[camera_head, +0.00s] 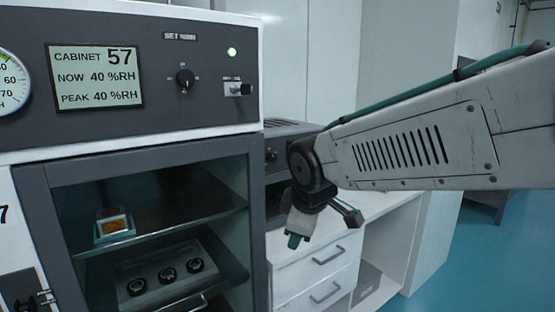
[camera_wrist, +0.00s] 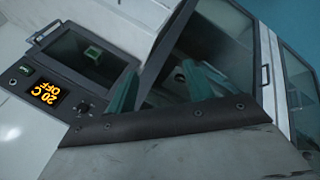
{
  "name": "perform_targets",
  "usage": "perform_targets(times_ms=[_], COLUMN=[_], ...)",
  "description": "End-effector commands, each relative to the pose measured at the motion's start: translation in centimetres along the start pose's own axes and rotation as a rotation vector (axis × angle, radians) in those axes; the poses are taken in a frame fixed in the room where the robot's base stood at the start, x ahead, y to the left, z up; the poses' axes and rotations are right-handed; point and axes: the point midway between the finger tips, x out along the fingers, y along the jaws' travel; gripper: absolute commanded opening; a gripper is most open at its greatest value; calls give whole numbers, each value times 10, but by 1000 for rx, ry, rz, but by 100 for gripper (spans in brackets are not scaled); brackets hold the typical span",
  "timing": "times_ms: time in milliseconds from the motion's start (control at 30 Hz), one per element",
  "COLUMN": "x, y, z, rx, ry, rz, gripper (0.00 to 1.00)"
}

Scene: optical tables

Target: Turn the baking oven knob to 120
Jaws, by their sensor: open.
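The baking oven shows in the wrist view as a grey box with a dark window (camera_wrist: 75,55), tilted in the picture. Its orange display (camera_wrist: 47,93) shows "20 C OFF" turned over. The dark oven knob (camera_wrist: 83,106) sits beside the display; its pointer is too small to read. In the head view, the oven (camera_head: 290,128) stands behind the cabinet, partly hidden by it and my arm. My gripper (camera_wrist: 160,86) has its two teal fingers apart with nothing between them, to the right of the knob. In the head view my gripper (camera_head: 294,239) points down, apart from the oven.
A humidity cabinet (camera_head: 155,120) marked 57, with its own knob (camera_head: 185,78), stands at the near left. White drawers (camera_head: 325,260) lie below the oven. A small green item (camera_wrist: 93,53) shows behind the oven window.

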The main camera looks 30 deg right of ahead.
Motion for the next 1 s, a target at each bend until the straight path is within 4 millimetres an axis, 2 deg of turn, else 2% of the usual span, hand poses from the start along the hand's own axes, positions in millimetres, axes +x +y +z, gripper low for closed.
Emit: perform_targets(times_ms=[33,200,300,400,533,700,867,1000], x=[16,52,70,84,96,102,105,112], y=[30,123,167,201,228,241,245,253], z=[-8,-37,-51,-62,-69,-71,-74,-87], rx=[-159,-780,-1147,-1493,-1845,-2103,-2184,-2192], ry=[23,59,28,-37,-155,-303,-368,-372], rz=[78,389,579,773,1010,1230,1314,1325], gripper=[52,52,52,52,52,52,52,52])
